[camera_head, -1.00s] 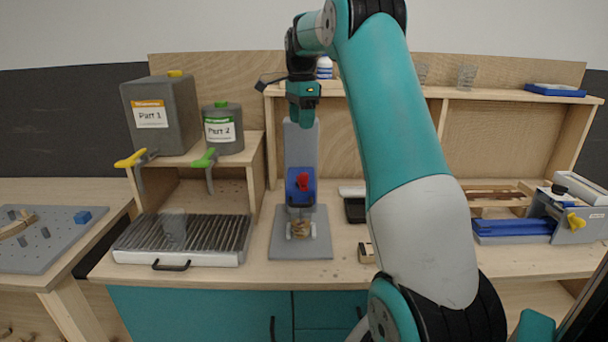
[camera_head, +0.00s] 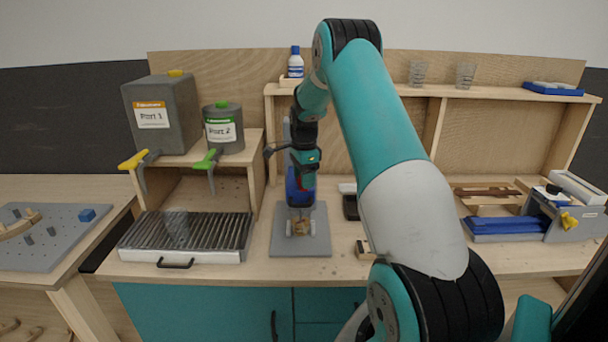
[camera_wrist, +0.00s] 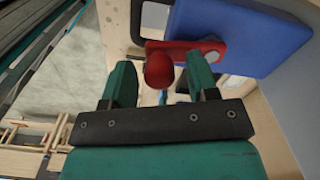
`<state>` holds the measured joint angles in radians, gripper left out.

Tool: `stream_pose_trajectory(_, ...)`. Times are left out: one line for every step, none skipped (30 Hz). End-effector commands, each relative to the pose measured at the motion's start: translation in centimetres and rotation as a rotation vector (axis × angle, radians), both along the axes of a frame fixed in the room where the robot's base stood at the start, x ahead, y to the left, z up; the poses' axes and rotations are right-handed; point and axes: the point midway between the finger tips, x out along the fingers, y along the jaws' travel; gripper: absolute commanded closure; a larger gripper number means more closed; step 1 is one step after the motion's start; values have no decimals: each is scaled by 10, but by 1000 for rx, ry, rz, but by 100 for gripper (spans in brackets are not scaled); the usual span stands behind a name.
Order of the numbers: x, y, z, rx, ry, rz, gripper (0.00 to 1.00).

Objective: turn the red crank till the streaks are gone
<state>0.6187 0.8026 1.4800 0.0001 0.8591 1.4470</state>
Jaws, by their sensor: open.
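The red crank (camera_wrist: 185,48) shows in the wrist view on the face of the blue mixer housing (camera_wrist: 240,35). Its round red knob (camera_wrist: 159,70) appears between my two teal fingers. My gripper (camera_wrist: 160,74) is open, with gaps on both sides of the knob. In the head view my gripper (camera_head: 304,176) is in front of the blue housing (camera_head: 292,190) and hides most of the crank. Below stands a small clear cup (camera_head: 299,226) with brownish-yellow contents on the grey base plate (camera_head: 285,247). Any streaks are too small to tell.
A slatted grey tray (camera_head: 140,252) stands left of the mixer. Two labelled containers (camera_head: 178,120) (camera_head: 228,133) with tap levers sit on a raised shelf. A small wooden block (camera_head: 364,249) lies right of the base plate. A white bottle (camera_head: 295,64) stands on the upper shelf.

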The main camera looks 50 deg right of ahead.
Motion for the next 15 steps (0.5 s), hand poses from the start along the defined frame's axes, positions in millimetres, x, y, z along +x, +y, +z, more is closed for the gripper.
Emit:
stream_pose_trajectory(0, 0, -2, 0, 1, 0, 46)
stream_pose_trajectory(0, 0, -4, 0, 1, 0, 46)
stream_pose_trajectory(0, 0, -6, 0, 0, 0, 46)
stream_pose_trajectory(0, 0, -6, 0, 0, 0, 46)
stream_pose_trajectory(0, 0, -7, 0, 0, 0, 46)
stream_pose_trajectory(0, 0, -7, 0, 0, 0, 46)
stream_pose_trajectory(0, 0, -7, 0, 0, 0, 46)
stream_pose_trajectory(0, 0, -7, 0, -1, 0, 46)
stream_pose_trajectory(0, 0, -7, 0, 0, 0, 46)
stream_pose_trajectory(0, 0, -7, 0, 0, 0, 46)
stream_pose_trajectory(0, 0, -7, 0, 0, 0, 46)
stream_pose_trajectory(0, 0, -7, 0, 0, 0, 53)
stream_pose_trajectory(0, 0, -7, 0, 0, 0, 60)
stream_pose_trajectory(0, 0, -7, 0, 0, 0, 67)
stream_pose_trajectory(0, 0, -7, 0, 0, 0, 76)
